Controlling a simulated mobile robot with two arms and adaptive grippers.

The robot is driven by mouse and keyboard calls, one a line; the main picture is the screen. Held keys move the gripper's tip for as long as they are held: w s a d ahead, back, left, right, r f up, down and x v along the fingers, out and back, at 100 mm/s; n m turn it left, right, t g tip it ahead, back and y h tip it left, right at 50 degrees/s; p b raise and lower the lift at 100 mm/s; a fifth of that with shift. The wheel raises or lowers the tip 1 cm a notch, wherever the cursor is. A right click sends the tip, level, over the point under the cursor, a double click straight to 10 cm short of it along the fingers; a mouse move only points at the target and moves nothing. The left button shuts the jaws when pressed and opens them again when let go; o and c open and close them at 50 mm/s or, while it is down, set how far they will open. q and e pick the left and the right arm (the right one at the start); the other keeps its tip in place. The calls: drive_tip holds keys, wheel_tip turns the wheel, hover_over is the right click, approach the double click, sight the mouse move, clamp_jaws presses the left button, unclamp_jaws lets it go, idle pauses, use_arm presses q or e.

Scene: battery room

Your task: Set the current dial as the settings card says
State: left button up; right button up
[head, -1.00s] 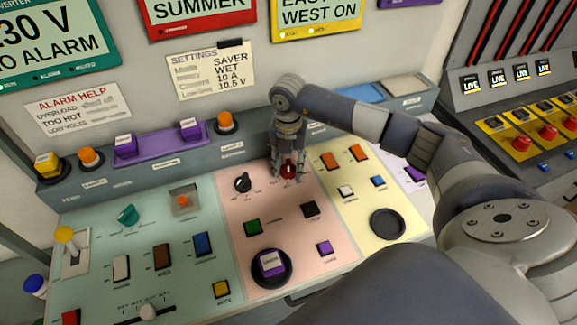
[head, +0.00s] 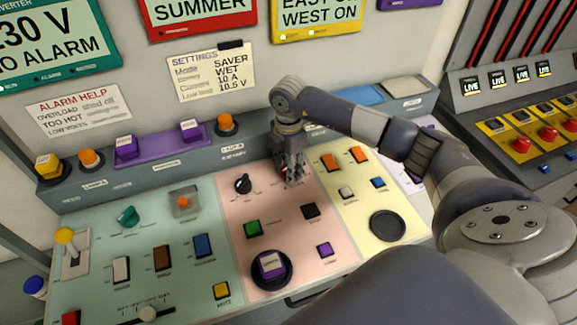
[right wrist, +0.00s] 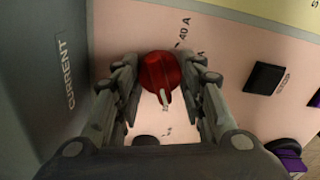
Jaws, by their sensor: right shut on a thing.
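The settings card (head: 211,78) on the back wall reads SAVER, WET, 10 A and 10.5 V. The current dial (right wrist: 160,73) is a red knob with a white pointer on the pink panel, beside the word CURRENT. In the right wrist view its pointer points down, away from the 40 A mark at the top; the mark nearest the pointer is too small to read. My right gripper (head: 292,174) is shut on the dial, a finger at each side (right wrist: 161,66), and mostly hides it in the head view. My left gripper is not in view.
A black rotary knob (head: 243,184) sits left of the gripper on the pink panel. Green (head: 252,229) and black (head: 310,210) switches lie nearer. The yellow panel at right holds orange switches (head: 331,162). A raised grey ledge (head: 70,188) runs behind the panels.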

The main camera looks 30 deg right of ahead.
drive_tip(key=shift+m, duration=0.3)
idle(0.4)
drive_tip(key=o, duration=1.1)
wheel_tip(320, 180, up, 12)
drive_tip(key=shift+r, duration=0.1)
